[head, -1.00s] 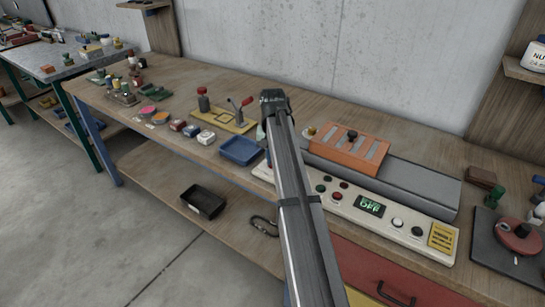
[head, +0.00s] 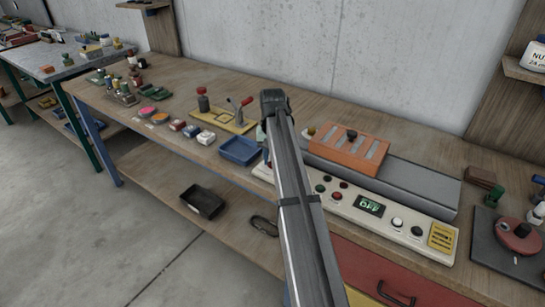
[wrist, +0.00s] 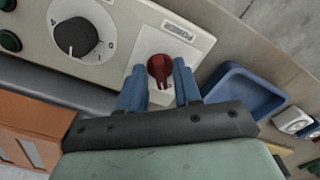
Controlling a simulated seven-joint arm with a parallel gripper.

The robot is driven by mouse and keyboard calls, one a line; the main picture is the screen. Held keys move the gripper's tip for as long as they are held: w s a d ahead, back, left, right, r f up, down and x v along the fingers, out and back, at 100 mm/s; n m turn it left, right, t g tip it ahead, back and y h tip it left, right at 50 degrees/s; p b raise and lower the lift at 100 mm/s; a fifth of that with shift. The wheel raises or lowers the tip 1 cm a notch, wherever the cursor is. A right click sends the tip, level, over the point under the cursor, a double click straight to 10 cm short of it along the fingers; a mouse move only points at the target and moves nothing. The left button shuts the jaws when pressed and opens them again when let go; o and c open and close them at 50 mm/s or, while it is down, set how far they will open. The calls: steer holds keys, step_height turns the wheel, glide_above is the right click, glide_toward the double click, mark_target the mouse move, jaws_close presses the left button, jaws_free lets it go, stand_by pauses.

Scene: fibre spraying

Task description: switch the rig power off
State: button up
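The red rotary knob (wrist: 160,69) sits on a white plate at one end of the cream control panel (wrist: 115,25). In the wrist view, my gripper (wrist: 160,72) has its two blue fingers on either side of this knob. The fingers are apart, with no clear contact on the knob. In the head view, my arm hides the knob and most of my gripper. The green display (head: 370,206) on the panel reads OFF.
A black dial (wrist: 77,37) with a white pointer is beside the red knob. A blue tray (wrist: 243,95) lies on the other side. An orange slotted block (head: 348,148) and a grey rail (head: 415,185) stand behind the panel.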

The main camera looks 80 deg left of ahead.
steer(key=shift+o, duration=0.2)
steer(key=shift+r, duration=0.1)
step_height(320, 180, up, 14)
steer(key=shift+f, duration=0.2)
stand_by(0.4)
stand_by(0.4)
